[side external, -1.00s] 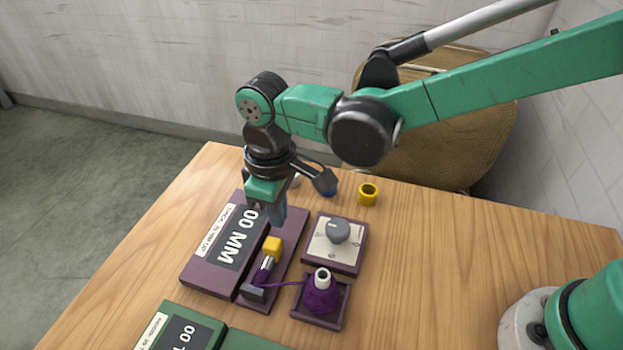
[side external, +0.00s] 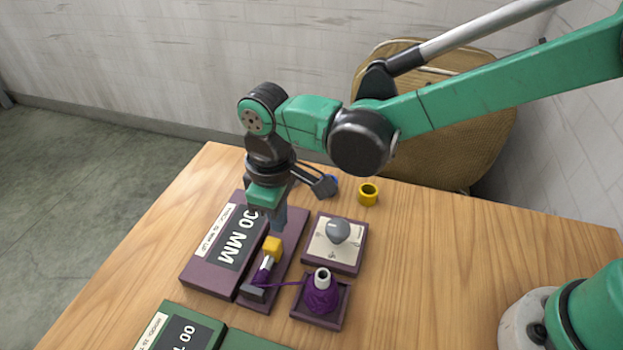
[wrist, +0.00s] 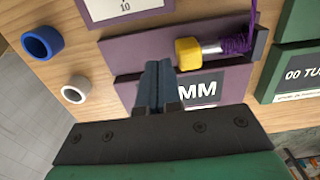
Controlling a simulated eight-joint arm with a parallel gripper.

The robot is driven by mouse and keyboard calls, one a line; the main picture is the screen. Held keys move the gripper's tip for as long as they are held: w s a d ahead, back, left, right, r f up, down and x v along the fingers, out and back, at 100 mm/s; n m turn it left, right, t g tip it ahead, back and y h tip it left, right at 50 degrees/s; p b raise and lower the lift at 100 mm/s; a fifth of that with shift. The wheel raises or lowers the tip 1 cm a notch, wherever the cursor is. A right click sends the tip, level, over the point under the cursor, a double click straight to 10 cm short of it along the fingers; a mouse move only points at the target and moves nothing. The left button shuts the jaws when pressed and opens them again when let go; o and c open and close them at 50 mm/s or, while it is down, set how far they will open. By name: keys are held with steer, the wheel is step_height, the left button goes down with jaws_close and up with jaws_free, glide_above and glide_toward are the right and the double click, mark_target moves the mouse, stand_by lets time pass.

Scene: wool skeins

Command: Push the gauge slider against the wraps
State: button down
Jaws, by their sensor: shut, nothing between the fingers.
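The yellow gauge slider (side external: 272,246) sits on a metal rod on the purple gauge base (side external: 288,262). It also shows in the wrist view (wrist: 188,53). Purple wool wraps (wrist: 235,42) lie around the rod, with a short bare metal stretch between them and the slider. My gripper (side external: 280,226) is shut and empty, pointing down at the slider's side away from the wraps. In the wrist view the fingertips (wrist: 158,68) are just left of the slider, with a small gap seeming to separate them.
A purple skein on a cone (side external: 321,297) stands in a tray, its yarn running to the wraps. A grey knob (side external: 338,232) sits on a panel. A yellow ring (side external: 368,194), blue ring (wrist: 42,43) and white ring (wrist: 75,89) lie on the table. A green unit (side external: 185,328) stands nearby.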

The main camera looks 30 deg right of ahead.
mark_target(270, 247)
steer(key=shift+f, duration=0.55)
steer(key=shift+s+a, duration=1.35)
steer(key=shift+s, duration=0.05)
steer(key=shift+w+d, duration=0.15)
steer(key=shift+w, duration=0.05)
steer(key=shift+r, duration=4)
